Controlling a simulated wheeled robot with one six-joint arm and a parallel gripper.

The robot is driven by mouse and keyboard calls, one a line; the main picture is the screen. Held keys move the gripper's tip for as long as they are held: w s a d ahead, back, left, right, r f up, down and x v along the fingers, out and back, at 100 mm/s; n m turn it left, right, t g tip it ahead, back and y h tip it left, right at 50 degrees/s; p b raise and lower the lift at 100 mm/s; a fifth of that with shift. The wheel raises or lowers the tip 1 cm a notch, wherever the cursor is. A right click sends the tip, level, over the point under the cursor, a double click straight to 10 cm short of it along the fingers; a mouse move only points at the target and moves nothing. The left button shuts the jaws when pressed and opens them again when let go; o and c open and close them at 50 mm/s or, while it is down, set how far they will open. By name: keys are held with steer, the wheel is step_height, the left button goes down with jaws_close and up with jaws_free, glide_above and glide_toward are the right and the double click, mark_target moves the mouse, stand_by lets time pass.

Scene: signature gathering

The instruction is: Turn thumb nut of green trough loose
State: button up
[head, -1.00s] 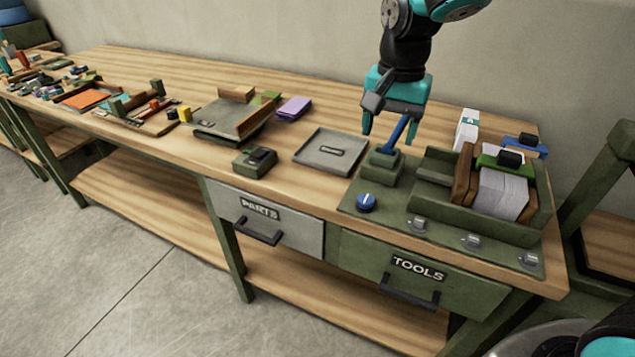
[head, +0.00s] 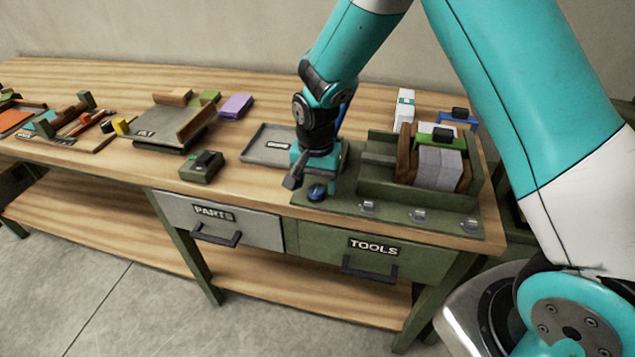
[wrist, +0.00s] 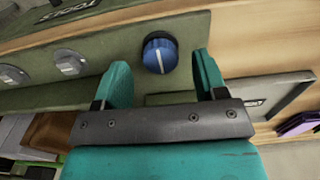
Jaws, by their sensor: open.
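The green trough (head: 455,203) stands on a green base plate at the right end of the bench, holding white sheets (head: 438,168) between brown boards. A green bar with a black knob (head: 442,135) lies across the sheets. A blue knob (head: 317,192) with a white line sits on the base plate, left of the trough; the wrist view shows it too (wrist: 160,53). I cannot tell which knob is the thumb nut. My gripper (wrist: 161,75) is open and empty, its fingers on either side of the blue knob in the wrist view; contact cannot be told.
A blue lever (head: 343,113) stands partly behind my arm. A grey tray (head: 262,152) lies to the left, a white box (head: 404,110) behind. The bench front between the dark green block (head: 202,167) and tray is clear.

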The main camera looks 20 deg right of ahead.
steer(key=shift+f, duration=0.8)
